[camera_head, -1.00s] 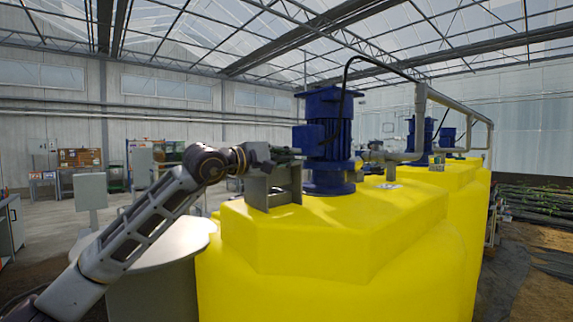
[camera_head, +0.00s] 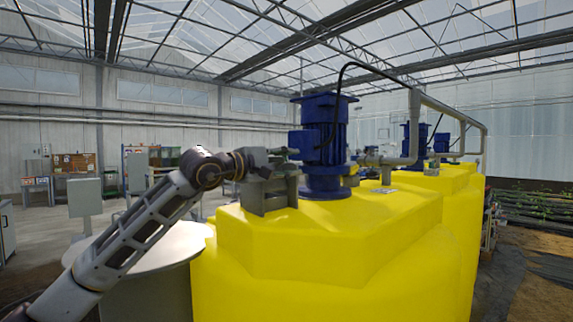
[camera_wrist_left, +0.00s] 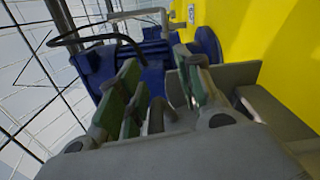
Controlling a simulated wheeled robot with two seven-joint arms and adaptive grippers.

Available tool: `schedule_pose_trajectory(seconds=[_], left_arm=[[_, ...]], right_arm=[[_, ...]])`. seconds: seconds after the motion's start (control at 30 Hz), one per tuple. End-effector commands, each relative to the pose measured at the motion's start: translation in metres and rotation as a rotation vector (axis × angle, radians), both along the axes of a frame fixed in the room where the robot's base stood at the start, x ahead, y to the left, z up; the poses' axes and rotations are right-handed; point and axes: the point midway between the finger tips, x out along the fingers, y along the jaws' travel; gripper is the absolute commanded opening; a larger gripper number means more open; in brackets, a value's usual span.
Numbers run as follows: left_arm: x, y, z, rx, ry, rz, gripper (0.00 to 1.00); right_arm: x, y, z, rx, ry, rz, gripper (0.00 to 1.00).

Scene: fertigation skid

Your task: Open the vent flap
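A grey box-like fitting (camera_head: 276,199) stands on top of the near yellow tank, left of the blue motor; I take it to carry the vent flap, but the flap itself is not clearly told apart. My left gripper (camera_head: 279,157) is at the upper edge of this fitting. In the left wrist view, my left gripper (camera_wrist_left: 160,72) has its green-padded fingers apart. A small grey bar (camera_wrist_left: 157,115) shows between them; whether they touch it is unclear. The grey fitting (camera_wrist_left: 250,76) lies beside the right finger. My right gripper is out of view.
The blue motor (camera_head: 324,140) stands close beyond the left gripper. The yellow tank (camera_head: 330,265) fills the near middle. Grey pipework (camera_head: 415,125) rises behind the motor. A round grey lid (camera_head: 160,247) is below my left arm. Open floor lies to the left.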

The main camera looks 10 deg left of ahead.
Motion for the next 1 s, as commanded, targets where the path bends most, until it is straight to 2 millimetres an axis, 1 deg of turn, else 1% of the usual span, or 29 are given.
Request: schedule_pose_trajectory(seconds=[0.07, 0.13, 0.27, 0.47, 1.0], left_arm=[[0.000, 0.001, 0.000, 0.000, 0.000, 0.001, 0.35], [0.000, 0.001, 0.000, 0.001, 0.000, 0.001, 0.35], [-0.001, 0.003, 0.000, 0.000, -0.001, 0.002, 0.35], [-0.009, 0.009, 0.000, 0.000, -0.001, 0.003, 0.35], [-0.051, 0.041, -0.001, 0.002, -0.001, 0.003, 0.35]], right_arm=[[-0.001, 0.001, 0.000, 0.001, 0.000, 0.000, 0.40], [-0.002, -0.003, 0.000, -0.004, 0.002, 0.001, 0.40], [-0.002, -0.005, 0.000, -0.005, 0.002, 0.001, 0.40], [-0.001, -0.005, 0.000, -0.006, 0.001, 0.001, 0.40], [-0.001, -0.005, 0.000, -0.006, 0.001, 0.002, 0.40]])
